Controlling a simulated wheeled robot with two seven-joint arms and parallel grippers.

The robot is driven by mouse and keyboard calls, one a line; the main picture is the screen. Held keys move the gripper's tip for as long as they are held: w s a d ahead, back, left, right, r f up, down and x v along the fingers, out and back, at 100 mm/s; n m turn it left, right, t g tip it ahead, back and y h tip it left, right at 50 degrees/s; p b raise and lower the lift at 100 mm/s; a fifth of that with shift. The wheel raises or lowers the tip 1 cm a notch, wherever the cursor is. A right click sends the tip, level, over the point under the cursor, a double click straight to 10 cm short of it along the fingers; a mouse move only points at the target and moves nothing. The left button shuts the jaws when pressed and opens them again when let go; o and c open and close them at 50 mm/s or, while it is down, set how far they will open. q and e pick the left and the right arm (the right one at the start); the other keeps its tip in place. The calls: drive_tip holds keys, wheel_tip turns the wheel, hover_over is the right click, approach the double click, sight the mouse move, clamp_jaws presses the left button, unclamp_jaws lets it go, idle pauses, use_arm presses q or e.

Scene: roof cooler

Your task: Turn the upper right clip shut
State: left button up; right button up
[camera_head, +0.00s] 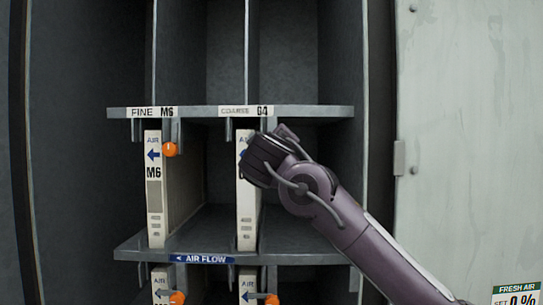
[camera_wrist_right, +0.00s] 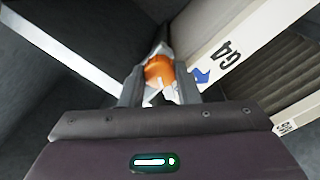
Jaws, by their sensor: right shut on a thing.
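The upper right clip shows in the right wrist view as an orange knob (camera_wrist_right: 159,71) between the two fingers of my right gripper (camera_wrist_right: 160,88). The fingers are shut on it. In the head view my right gripper (camera_head: 264,160) hides this clip, in front of the upper right filter (camera_head: 248,215) under the COARSE G4 label. That filter, with a blue arrow and G4 print, also shows in the wrist view (camera_wrist_right: 240,42). I cannot tell the clip's exact angle. My left gripper is not in view.
The upper left clip's orange knob (camera_head: 170,149) hangs by the M6 filter (camera_head: 155,200). Two lower clips, left (camera_head: 177,298) and right (camera_head: 272,299), show at the bottom edge. Shelf edges run above (camera_head: 300,111) and below (camera_head: 130,252). A pale door (camera_head: 465,130) stands to the right.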

drive_tip(key=shift+f+n+b, duration=0.1)
drive_tip(key=shift+n+b, duration=0.25)
drive_tip(key=shift+n, duration=2.85)
drive_tip(key=o, duration=1)
drive_tip(key=shift+c, duration=0.2)
drive_tip(key=shift+s, duration=0.1)
